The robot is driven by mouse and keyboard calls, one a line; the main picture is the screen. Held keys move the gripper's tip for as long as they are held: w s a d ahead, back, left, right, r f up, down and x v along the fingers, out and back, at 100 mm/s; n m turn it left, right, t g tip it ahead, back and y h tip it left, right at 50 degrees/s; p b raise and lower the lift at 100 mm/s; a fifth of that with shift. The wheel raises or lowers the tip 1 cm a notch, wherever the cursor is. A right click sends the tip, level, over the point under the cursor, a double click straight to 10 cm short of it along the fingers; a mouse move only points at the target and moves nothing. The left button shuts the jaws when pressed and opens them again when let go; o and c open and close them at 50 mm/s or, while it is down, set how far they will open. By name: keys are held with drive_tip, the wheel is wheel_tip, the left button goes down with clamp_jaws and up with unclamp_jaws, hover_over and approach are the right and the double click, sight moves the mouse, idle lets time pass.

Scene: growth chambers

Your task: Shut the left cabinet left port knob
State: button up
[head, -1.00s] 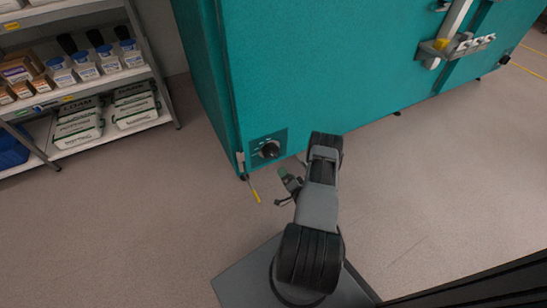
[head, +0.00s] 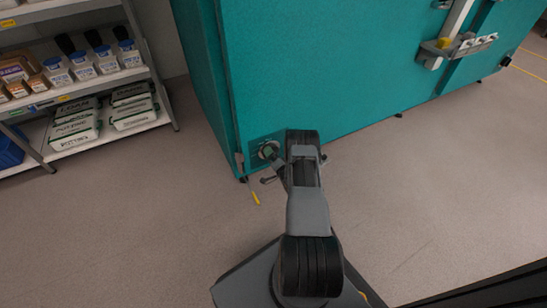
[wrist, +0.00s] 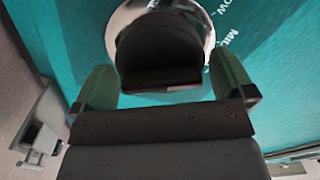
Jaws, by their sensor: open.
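The port knob is a black knob (wrist: 162,52) with a shiny silver ring around it, on the lower left of the teal cabinet (head: 330,70). In the wrist view it stands between the two green fingers of my gripper (wrist: 162,88), which are open, one at each side. A gap shows beside the knob on both sides, so I see no firm hold. In the head view my gripper (head: 272,155) is at the dial plate (head: 254,145) and hides most of the knob. White lettering is partly visible beside the ring; the full dial marking is hidden.
A shelf rack (head: 78,85) with bottles, boxes and bags stands at the left. A bracket (head: 458,46) with small items sticks out of the cabinet front at the upper right. The floor in front is clear.

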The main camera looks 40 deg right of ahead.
drive_tip(key=c, duration=0.7)
drive_tip(key=shift+o, duration=0.2)
drive_tip(key=shift+n, duration=0.3)
drive_tip(key=n+b, duration=0.2)
drive_tip(key=n, duration=0.3)
drive_tip(key=shift+f+n, duration=0.1)
drive_tip(key=shift+n, duration=0.2)
drive_tip(key=n+b, duration=0.1)
drive_tip(key=n, duration=0.4)
drive_tip(key=shift+n+b, duration=0.3)
drive_tip(key=shift+b, duration=0.1)
drive_tip(key=o, duration=0.7)
drive_tip(key=shift+c, duration=0.2)
